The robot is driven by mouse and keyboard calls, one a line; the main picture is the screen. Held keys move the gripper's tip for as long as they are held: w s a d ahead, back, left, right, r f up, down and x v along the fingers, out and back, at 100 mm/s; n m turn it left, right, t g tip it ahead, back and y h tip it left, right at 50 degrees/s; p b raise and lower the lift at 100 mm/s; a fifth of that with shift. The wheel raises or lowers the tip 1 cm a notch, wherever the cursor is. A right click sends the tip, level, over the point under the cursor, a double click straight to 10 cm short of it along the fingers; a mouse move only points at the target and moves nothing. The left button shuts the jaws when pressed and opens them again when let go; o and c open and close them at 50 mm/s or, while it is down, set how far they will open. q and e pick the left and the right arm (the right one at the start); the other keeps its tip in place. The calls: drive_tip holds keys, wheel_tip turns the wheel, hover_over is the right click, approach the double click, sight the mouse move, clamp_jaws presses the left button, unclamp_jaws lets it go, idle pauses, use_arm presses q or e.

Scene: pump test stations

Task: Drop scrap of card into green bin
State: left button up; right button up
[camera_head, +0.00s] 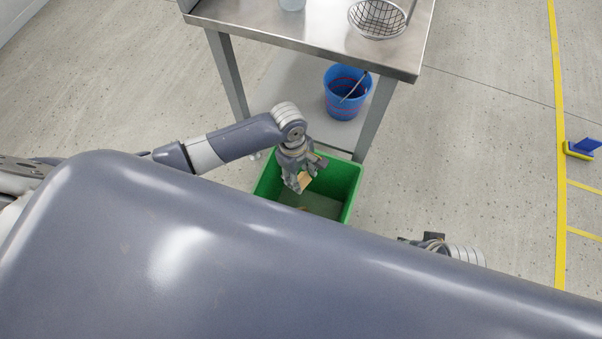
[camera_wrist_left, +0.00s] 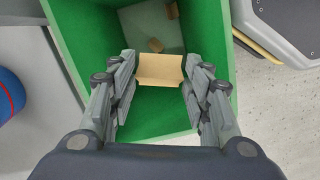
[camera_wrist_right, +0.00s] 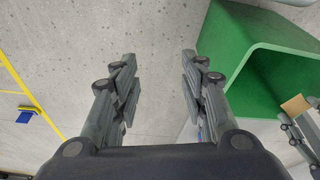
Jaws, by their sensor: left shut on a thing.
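My left gripper (camera_head: 297,184) is shut on a tan scrap of card (camera_head: 304,181), over the open top of the green bin (camera_head: 354,185). In the left wrist view the card (camera_wrist_left: 160,69) sits between the two fingers (camera_wrist_left: 160,75), with the green bin (camera_wrist_left: 75,30) around and below it. In the right wrist view my right gripper (camera_wrist_right: 160,75) is open and empty above bare floor, beside the green bin (camera_wrist_right: 245,35). The card (camera_wrist_right: 296,105) also shows there at the right edge.
A steel table (camera_head: 320,35) stands behind the bin, with a wire basket (camera_head: 378,18) on top. A blue bucket (camera_head: 345,100) stands on its lower shelf. A blue and yellow brush-like thing (camera_head: 582,149) lies by the yellow floor line (camera_head: 559,120).

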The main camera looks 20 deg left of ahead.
sight(300, 176)
use_arm(q)
drive_tip(key=shift+f+b, duration=0.7)
wheel_tip(300, 176, down, 2)
drive_tip(key=b, duration=0.2)
drive_tip(key=shift+b, duration=0.4)
drive_tip(key=shift+f, duration=0.2)
use_arm(e)
drive_tip(key=w+a+r+t, duration=0.1)
drive_tip(key=w+r+t, duration=0.2)
drive_tip(key=r, duration=0.3)
drive_tip(key=shift+w+a+t+y, duration=0.3)
drive_tip(key=shift+w+y, duration=0.1)
drive_tip(key=shift+w, duration=0.45)
use_arm(q)
drive_tip(key=o, duration=0.8)
drive_tip(key=shift+r, duration=0.1)
drive_tip(key=r, duration=0.4)
drive_tip(key=a+r, duration=0.1)
drive_tip(key=r, duration=0.6)
drive_tip(key=shift+w+a+r, duration=0.35)
drive_tip(key=shift+a, duration=0.05)
drive_tip(key=shift+d, duration=0.1)
